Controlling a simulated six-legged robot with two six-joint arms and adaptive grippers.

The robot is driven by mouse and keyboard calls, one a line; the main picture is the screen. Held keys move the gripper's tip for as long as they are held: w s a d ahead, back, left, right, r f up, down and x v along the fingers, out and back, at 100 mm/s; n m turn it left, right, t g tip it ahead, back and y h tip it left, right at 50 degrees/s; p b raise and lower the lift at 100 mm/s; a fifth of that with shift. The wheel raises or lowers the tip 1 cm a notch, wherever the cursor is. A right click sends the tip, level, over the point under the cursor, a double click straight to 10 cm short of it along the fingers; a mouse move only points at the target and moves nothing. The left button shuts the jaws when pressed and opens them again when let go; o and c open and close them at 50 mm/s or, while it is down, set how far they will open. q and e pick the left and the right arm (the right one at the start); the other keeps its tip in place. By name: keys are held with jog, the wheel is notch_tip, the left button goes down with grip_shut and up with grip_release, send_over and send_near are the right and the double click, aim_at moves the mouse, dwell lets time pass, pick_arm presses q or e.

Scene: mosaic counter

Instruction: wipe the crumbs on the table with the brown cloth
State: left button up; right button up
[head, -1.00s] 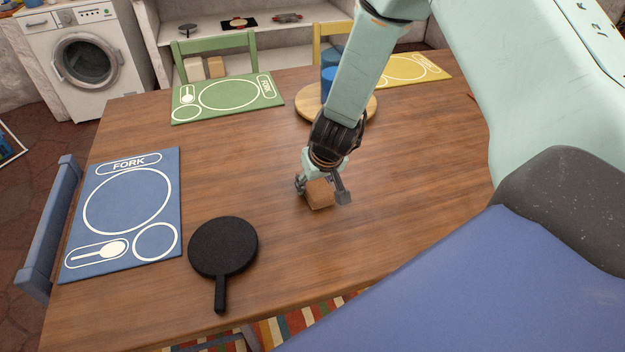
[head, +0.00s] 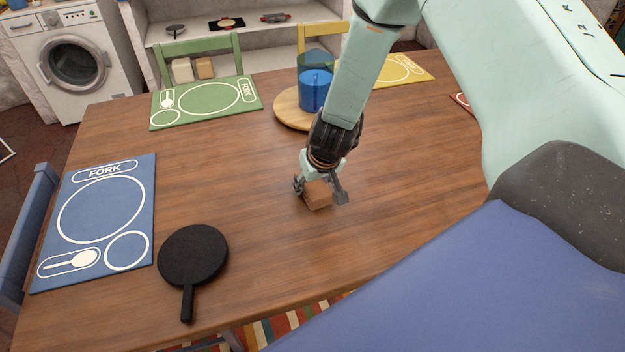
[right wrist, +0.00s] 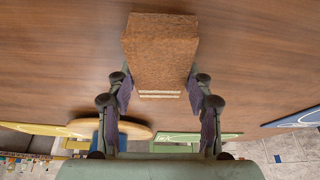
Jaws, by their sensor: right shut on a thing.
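The brown cloth (head: 318,196) is a thick folded block low over the middle of the wooden table (head: 250,160). I cannot tell whether its underside touches the wood. My right gripper (head: 322,190) is shut on it from above. In the right wrist view the cloth (right wrist: 160,50) sits between the two fingers of the gripper (right wrist: 160,92), with pale layered edges facing the camera. I can make out no crumbs on the table in either view. My left gripper is in neither view.
A black round pan-like thing (head: 193,256) and a blue placemat (head: 100,215) lie to the left. A green placemat (head: 208,101) and a round wooden board (head: 292,113) bearing a blue-filled jug (head: 315,88) are behind. A yellow placemat (head: 405,70) is farther back. Wood right of the cloth looks clear.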

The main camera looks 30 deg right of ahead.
jog(key=shift+s+d, duration=0.1)
jog(key=shift+d, duration=0.2)
jog(key=shift+d+r+p, duration=0.25)
jog(key=shift+r+p, duration=0.55)
jog(key=shift+r, duration=0.35)
jog(key=shift+a+r, duration=0.1)
jog(key=shift+r, duration=0.05)
jog(key=shift+a+r+p, duration=0.3)
jog(key=shift+r+p, duration=0.45)
jog(key=shift+p, duration=0.2)
jog(key=shift+r+p, duration=0.35)
jog(key=shift+d+r+p, duration=0.25)
jog(key=shift+r+p, duration=0.75)
jog(key=shift+p, duration=0.15)
jog(key=shift+a+r+p, duration=0.2)
jog(key=shift+r+p, duration=0.5)
jog(key=shift+r, duration=0.05)
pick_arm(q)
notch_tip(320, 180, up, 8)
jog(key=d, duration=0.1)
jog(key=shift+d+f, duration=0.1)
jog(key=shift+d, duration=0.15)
pick_arm(e)
jog(key=shift+d+f, duration=0.15)
jog(key=shift+d, duration=0.05)
